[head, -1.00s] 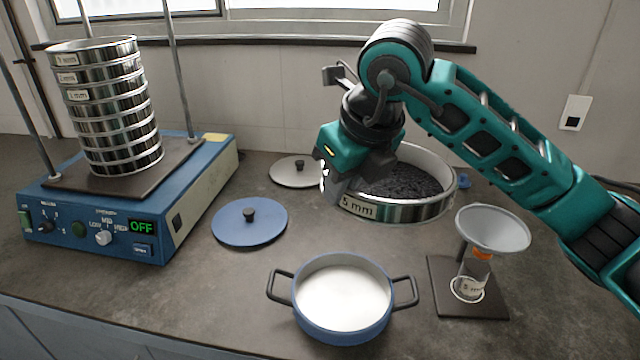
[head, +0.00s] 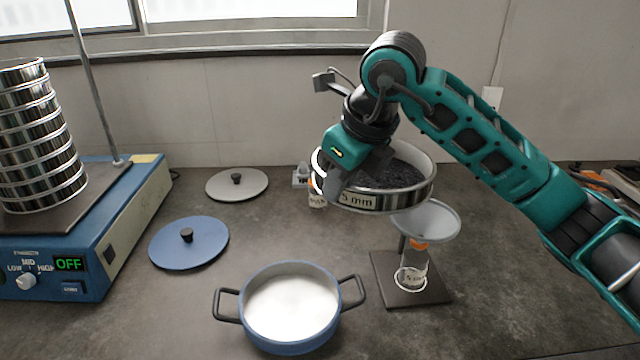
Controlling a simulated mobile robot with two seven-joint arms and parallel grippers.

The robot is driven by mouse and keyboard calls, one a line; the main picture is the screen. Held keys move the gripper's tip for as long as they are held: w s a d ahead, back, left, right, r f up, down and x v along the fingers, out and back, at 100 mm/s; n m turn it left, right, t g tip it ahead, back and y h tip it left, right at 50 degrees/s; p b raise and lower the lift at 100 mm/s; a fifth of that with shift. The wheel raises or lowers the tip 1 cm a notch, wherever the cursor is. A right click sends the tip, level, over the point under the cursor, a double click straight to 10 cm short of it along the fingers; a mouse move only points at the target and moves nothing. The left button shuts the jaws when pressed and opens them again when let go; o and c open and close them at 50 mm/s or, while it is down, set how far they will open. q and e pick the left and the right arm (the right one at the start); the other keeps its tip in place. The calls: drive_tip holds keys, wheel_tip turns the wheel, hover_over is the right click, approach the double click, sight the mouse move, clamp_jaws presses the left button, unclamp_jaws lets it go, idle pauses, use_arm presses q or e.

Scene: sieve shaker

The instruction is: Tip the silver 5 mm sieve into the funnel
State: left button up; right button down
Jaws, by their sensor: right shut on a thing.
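The silver 5 mm sieve (head: 408,200) holds dark granules and is roughly level in the air. My right gripper (head: 326,178) is shut on its left rim. The sieve's front overlaps the back of the grey funnel (head: 437,222) in the picture. The funnel sits on a stand with a dark base (head: 428,290). A clear jar (head: 412,270) with a label stands under the funnel. My left gripper is not in view.
A blue pot (head: 290,340) with white contents stands at the front. A blue lid (head: 190,250) and a grey lid (head: 238,190) lie to the left. The shaker (head: 85,270), display OFF, carries a sieve stack (head: 40,140).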

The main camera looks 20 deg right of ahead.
drive_tip(key=shift+w+d, duration=0.1)
drive_tip(key=shift+d, duration=0.85)
drive_tip(key=shift+d+r+m+t+y, duration=0.2)
drive_tip(key=shift+m+t+y, duration=0.1)
drive_tip(key=shift+y, duration=0.9)
drive_tip(key=shift+d+y+b, duration=0.1)
drive_tip(key=shift+y+b, duration=0.2)
drive_tip(key=shift+y, duration=0.1)
drive_tip(key=shift+d+r+t+y+b, duration=0.3)
drive_tip(key=shift+r+y+b, duration=0.3)
drive_tip(key=shift+r+y, duration=0.15)
use_arm(q)
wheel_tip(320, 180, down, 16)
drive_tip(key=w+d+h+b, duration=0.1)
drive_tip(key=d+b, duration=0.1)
drive_tip(key=b, duration=1.6)
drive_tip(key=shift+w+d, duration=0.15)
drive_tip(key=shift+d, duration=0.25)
use_arm(e)
drive_tip(key=s+d+r+m+t+y, duration=0.2)
drive_tip(key=d+t+y, duration=0.1)
drive_tip(key=d+y, duration=0.4)
drive_tip(key=s+d+r+m+t+y, duration=0.2)
drive_tip(key=d+y, duration=0.5)
drive_tip(key=d, duration=0.5)
drive_tip(key=shift+d+r+m+t, duration=0.25)
drive_tip(key=shift+r+m+t, duration=0.55)
drive_tip(key=shift+t, duration=0.5)
